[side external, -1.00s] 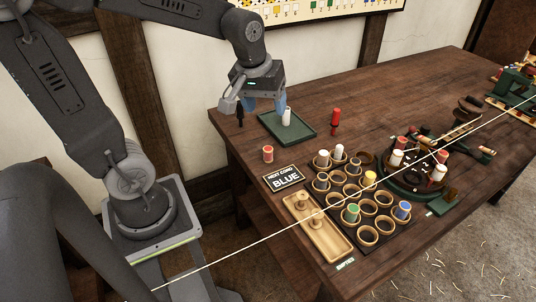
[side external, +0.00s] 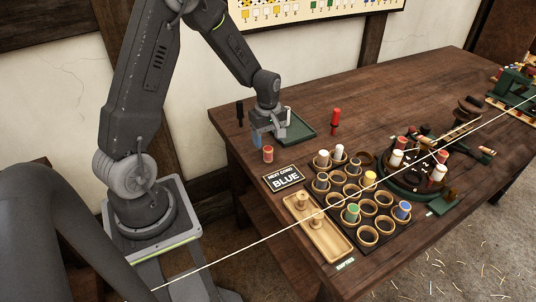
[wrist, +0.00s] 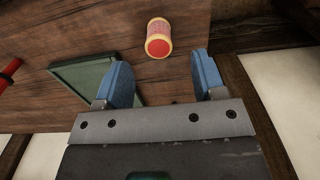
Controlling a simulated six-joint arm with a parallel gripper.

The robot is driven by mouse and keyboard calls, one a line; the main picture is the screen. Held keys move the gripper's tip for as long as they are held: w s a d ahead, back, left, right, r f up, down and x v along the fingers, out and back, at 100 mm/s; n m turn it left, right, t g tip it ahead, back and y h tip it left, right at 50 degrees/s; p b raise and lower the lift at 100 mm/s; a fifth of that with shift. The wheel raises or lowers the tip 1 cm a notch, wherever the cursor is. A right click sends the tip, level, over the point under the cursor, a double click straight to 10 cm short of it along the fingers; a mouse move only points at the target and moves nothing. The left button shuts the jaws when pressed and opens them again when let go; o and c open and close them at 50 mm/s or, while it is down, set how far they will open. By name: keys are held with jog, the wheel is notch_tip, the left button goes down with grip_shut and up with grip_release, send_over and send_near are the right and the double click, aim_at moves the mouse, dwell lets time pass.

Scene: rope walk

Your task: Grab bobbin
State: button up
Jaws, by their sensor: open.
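In the wrist view this bobbin (wrist: 159,40) lies beyond and between the two blue fingertips, apart from both. My gripper (side external: 265,140) is open and empty, close behind and above the bobbin in the side view; the gap between its fingers (wrist: 163,70) shows only bare table. A rack of wooden rings (side external: 366,234) holds several bobbins, among them a blue one (side external: 402,210), a green one (side external: 352,212) and a yellow one (side external: 370,178).
A red-topped post (side external: 336,118) stands beyond. A sign (side external: 284,178) reads "NEXT CORD BLUE". A wooden peg tray (side external: 330,240) is in front. A taut cord (side external: 240,248) crosses the view.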

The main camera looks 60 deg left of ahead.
aim_at(268, 149)
jog(key=shift+w+f, duration=0.1)
jog(key=shift+f, duration=3.35)
jog(key=shift+c, duration=0.3)
jog(key=c, duration=0.9)
jog(key=shift+r, duration=0.15)
jog(key=shift+c, duration=0.2)
